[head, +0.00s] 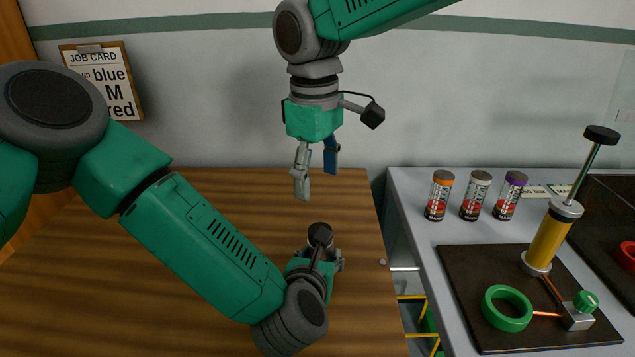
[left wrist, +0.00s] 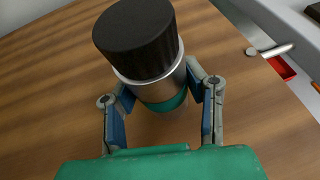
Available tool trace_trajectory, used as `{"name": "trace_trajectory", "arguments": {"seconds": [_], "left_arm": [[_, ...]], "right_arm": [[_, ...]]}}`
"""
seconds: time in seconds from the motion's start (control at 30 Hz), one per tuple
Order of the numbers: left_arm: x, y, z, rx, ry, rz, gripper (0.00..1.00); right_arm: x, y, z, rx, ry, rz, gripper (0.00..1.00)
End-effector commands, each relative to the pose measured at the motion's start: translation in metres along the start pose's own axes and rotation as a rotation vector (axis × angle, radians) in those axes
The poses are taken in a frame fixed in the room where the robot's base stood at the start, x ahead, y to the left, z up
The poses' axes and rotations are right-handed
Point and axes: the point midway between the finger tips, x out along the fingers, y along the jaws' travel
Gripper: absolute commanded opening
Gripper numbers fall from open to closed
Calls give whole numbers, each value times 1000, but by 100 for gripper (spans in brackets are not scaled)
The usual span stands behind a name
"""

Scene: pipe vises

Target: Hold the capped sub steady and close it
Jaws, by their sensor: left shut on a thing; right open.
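The capped sub has a black knurled-looking cap (left wrist: 137,40) on top of a silver body (left wrist: 158,86) with a green band low down. It stands upright over the wooden table, and its cap also shows in the head view (head: 320,235). My left gripper (left wrist: 158,90) is shut around the silver body, below the cap, with one finger on each side. In the head view my left gripper (head: 322,262) partly hides the body. My right gripper (head: 317,176) is open and empty, pointing down, above and behind the cap and apart from it.
A grey bench (head: 412,225) on the right holds several items: three cans (head: 475,196) with orange, grey and purple lids, a yellow pump (head: 551,238), and a green ring (head: 507,308) on a dark mat. A job card (head: 106,82) hangs at the back left.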

Motion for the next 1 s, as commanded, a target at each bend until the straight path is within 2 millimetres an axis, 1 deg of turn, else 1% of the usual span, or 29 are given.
{"name": "trace_trajectory", "arguments": {"seconds": [0.1, 0.13, 0.2, 0.5, 0.63, 0.77, 1.0], "left_arm": [[0, 0, 0, 0, -1, 1, 0], [0, 0, 0, 0, -1, 1, 42], [0, 0, 0, 0, -1, 1, 63], [0, 0, 0, 0, 0, 0, 63], [-9, 0, 0, -1, 0, 0, 63], [-31, 0, 0, -1, 2, -1, 63], [-83, 0, -1, -1, 3, -2, 63]], "right_arm": [[0, 0, 0, 0, 0, 0, 59], [0, 0, 0, 0, 0, 0, 59], [0, 0, 0, 0, 0, 0, 59], [0, 0, 0, 0, 0, 0, 59], [0, 0, 0, 0, 0, 0, 59], [0, 0, 0, 0, 0, 0, 59], [0, 0, 0, 0, 0, 0, 59]]}}
